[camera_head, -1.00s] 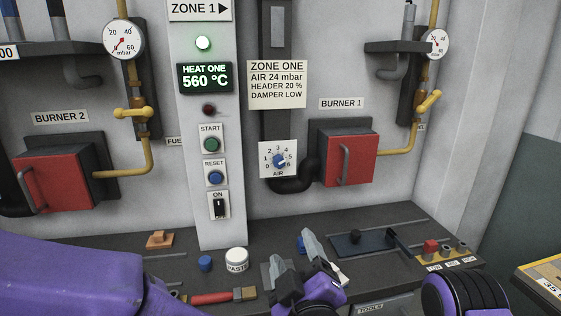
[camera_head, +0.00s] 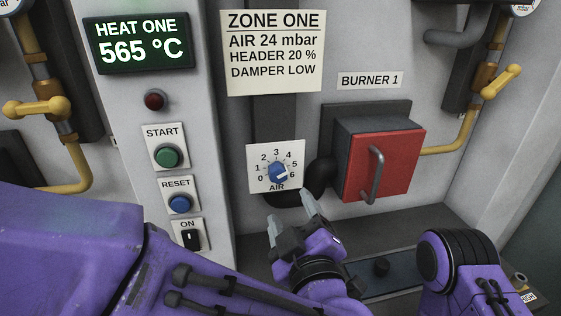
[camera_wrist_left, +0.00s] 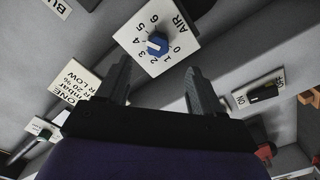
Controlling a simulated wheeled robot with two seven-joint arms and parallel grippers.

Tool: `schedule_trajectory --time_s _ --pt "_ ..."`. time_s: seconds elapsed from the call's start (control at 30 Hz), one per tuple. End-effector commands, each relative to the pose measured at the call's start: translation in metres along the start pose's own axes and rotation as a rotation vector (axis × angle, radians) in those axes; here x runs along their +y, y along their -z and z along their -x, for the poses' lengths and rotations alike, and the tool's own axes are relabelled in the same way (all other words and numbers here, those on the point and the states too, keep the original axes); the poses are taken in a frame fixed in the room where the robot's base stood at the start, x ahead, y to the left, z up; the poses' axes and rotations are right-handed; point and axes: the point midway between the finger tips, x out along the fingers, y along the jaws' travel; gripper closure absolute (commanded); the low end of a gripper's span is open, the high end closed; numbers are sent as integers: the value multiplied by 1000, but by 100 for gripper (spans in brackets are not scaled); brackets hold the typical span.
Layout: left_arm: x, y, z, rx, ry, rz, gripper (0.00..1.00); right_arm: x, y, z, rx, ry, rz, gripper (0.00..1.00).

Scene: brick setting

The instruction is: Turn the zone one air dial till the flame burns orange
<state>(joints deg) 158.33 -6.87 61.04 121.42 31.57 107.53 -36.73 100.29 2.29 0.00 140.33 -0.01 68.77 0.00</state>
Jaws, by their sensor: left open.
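The zone one air dial (camera_head: 277,173) is a blue knob on a white plate marked 0 to 6. Its white pointer aims to the lower right, near 5 and 6. It also shows in the left wrist view (camera_wrist_left: 157,44), just beyond my fingertips. My left gripper (camera_head: 291,214) is open and empty, below and slightly right of the dial, apart from it. Its two fingers (camera_wrist_left: 157,74) spread either side of the dial in the wrist view. The burner 1 red door (camera_head: 383,163) is shut, and no flame shows. My right gripper is out of view.
A zone one card (camera_head: 272,50) reads air 24 mbar, header 20 %, damper low. The display (camera_head: 139,43) reads 565 °C. The start (camera_head: 168,157) and reset (camera_head: 180,204) buttons are left of the dial. A dark pipe (camera_head: 318,178) runs close to its right.

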Motion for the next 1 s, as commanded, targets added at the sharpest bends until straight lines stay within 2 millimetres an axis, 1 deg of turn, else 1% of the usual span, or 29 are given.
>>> schedule_trajectory --time_s 0.07,0.17,0.27,0.4,0.5,0.6,0.73,0.97,1.0 --pt "0 0 -1 0 0 0 33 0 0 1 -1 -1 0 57" --pt "1 1 -10 0 1 1 33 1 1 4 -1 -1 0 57" --pt "1 2 -30 0 3 1 33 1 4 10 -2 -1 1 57" --pt "1 3 -63 0 4 0 33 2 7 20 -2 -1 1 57" --pt "1 2 -83 0 3 0 33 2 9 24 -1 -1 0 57" --pt "1 1 -96 -1 2 1 33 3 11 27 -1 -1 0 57" --pt "0 0 -104 -1 0 0 33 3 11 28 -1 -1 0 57" --pt "0 0 -105 0 0 0 33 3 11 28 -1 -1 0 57" --pt "0 0 -105 0 0 0 46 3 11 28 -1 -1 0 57"
